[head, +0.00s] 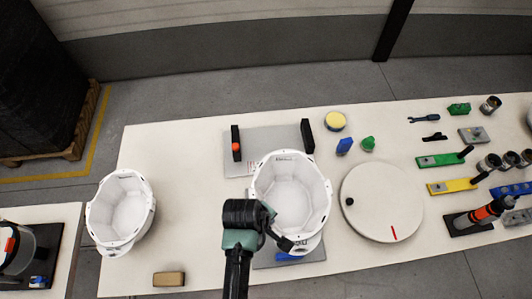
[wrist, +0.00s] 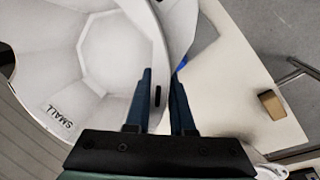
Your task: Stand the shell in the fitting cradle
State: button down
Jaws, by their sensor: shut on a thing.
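A white helmet shell (head: 290,185) with an open, faceted hollow is held over the middle of the table in the head view. My gripper (head: 283,238) is shut on its near wall. In the wrist view my gripper (wrist: 164,80) has one finger on each side of the shell's wall, and the shell (wrist: 95,45) carries the word SMALL inside. A grey plate (head: 262,138) with two black uprights stands just behind the shell; it looks like the fitting cradle. The shell hides its near right part. I cannot tell whether they touch.
A second white shell (head: 120,205) sits at the table's left. A round turntable (head: 385,195) stands close right of the held shell. A tan block (head: 169,279) lies at the front left. Tools and coloured parts crowd the right. The table between the two shells is clear.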

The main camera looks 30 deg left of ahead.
notch_tip(320, 180, down, 13)
jog(key=b, duration=0.8)
jog(key=shift+b, duration=0.3)
jog(key=shift+f+b, duration=0.65)
jog(key=shift+f, duration=0.45)
jog(key=c, duration=0.7)
grip_release()
jog(key=v, duration=1.3)
jog(key=shift+b, duration=0.45)
